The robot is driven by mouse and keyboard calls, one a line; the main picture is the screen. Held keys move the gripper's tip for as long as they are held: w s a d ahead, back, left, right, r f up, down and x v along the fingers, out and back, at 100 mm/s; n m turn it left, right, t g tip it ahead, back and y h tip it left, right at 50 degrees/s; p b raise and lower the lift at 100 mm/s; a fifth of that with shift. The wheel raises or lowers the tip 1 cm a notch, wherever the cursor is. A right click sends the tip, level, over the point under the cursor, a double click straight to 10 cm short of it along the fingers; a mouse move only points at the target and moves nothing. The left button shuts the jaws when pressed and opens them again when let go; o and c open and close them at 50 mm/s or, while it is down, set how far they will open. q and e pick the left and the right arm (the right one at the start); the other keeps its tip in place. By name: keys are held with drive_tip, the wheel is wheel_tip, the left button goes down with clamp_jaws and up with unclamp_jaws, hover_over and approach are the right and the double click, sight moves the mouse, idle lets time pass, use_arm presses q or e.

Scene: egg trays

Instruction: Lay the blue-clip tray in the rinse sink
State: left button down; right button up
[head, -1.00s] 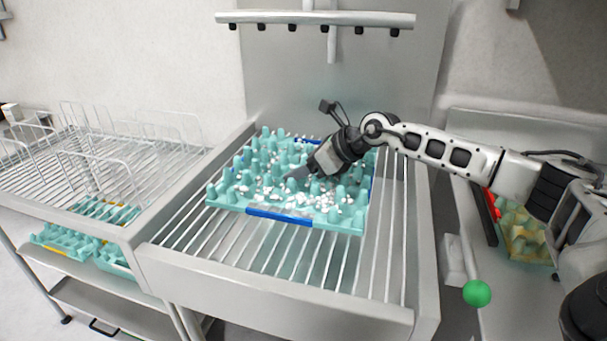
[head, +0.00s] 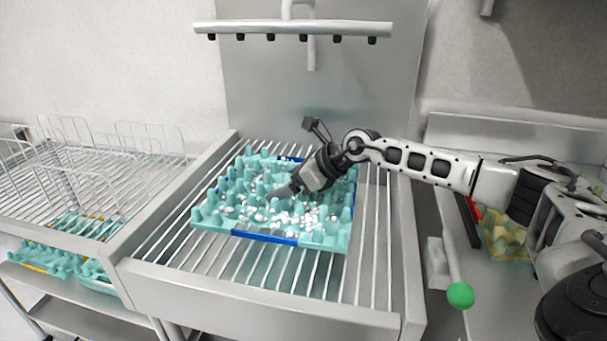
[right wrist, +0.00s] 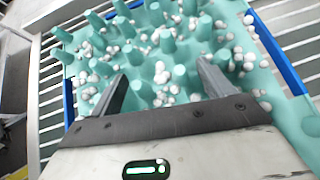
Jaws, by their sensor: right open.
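The blue-clip tray (head: 322,236) is teal with raised pegs and blue strips on its edges. It lies on the bars of the rinse sink (head: 250,318), with many small white bits scattered over it. In the right wrist view the tray (right wrist: 208,58) fills most of the picture, with blue strips at left and right. My right gripper (head: 284,192) is over the middle of the tray, pointing down to the left. In the right wrist view its two fingers (right wrist: 160,88) are apart among the pegs, with no tray edge between them. My left gripper is not in view.
A spray bar (head: 292,29) with several nozzles hangs above the sink. A wire rack (head: 80,180) stands at the left, with other teal trays (head: 45,257) below it. A green-knobbed lever (head: 460,294) and a yellowish container (head: 505,242) are at the right. Bare bars surround the tray.

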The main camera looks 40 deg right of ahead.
drive_tip(key=b+v, duration=0.1)
drive_tip(key=v, duration=0.9)
drive_tip(key=shift+s+d+r, duration=0.2)
drive_tip(key=shift+s+d, duration=0.05)
drive_tip(key=shift+s+d+r, duration=0.1)
drive_tip(key=shift+s+r, duration=0.15)
drive_tip(key=shift+r, duration=0.05)
